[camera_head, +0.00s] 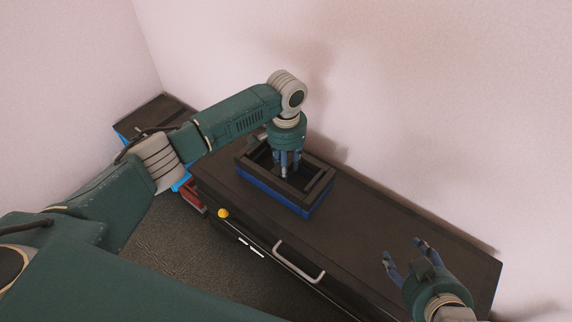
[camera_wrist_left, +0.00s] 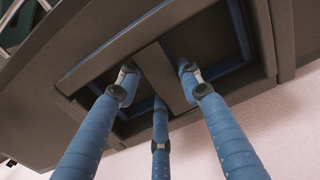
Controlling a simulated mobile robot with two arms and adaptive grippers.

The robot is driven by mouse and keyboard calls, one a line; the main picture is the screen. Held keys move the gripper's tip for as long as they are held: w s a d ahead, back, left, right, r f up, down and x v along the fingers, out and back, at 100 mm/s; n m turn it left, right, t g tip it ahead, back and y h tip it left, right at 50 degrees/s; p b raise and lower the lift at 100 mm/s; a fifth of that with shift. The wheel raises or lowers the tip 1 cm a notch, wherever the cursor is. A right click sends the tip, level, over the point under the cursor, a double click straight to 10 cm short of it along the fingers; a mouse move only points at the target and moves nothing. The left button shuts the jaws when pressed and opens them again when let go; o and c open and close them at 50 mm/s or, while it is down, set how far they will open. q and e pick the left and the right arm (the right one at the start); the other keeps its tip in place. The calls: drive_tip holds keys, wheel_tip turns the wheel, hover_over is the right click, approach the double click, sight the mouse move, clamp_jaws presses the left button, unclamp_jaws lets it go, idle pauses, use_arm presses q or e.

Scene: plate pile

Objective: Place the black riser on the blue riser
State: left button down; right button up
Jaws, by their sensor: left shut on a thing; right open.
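The black riser (camera_head: 313,193) is a dark open frame with a middle bar. It lies on top of the blue riser (camera_head: 268,193), whose blue side shows beneath it on the dark cabinet top. I cannot tell whether the two are fully seated. My left gripper (camera_head: 286,173) points down into the black riser. In the left wrist view, its blue fingers (camera_wrist_left: 160,85) are shut around the middle bar of the black riser (camera_wrist_left: 165,75). My right gripper (camera_head: 406,253) is open and empty over the right part of the cabinet, apart from both risers.
The dark cabinet (camera_head: 372,222) has a grey handle (camera_head: 298,262) and a yellow knob (camera_head: 223,213) on its front. Its top is clear right of the risers. A pale wall (camera_head: 420,100) stands close behind. Another dark surface (camera_head: 155,112) lies at the back left.

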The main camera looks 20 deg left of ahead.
use_arm(q)
drive_tip(key=c, duration=1.2)
unclamp_jaws()
drive_tip(key=shift+o, duration=0.2)
use_arm(e)
drive_tip(key=shift+s+d+f, duration=0.1)
drive_tip(key=shift+s+f, duration=0.1)
drive_tip(key=shift+s, duration=0.15)
drive_tip(key=shift+w, duration=0.1)
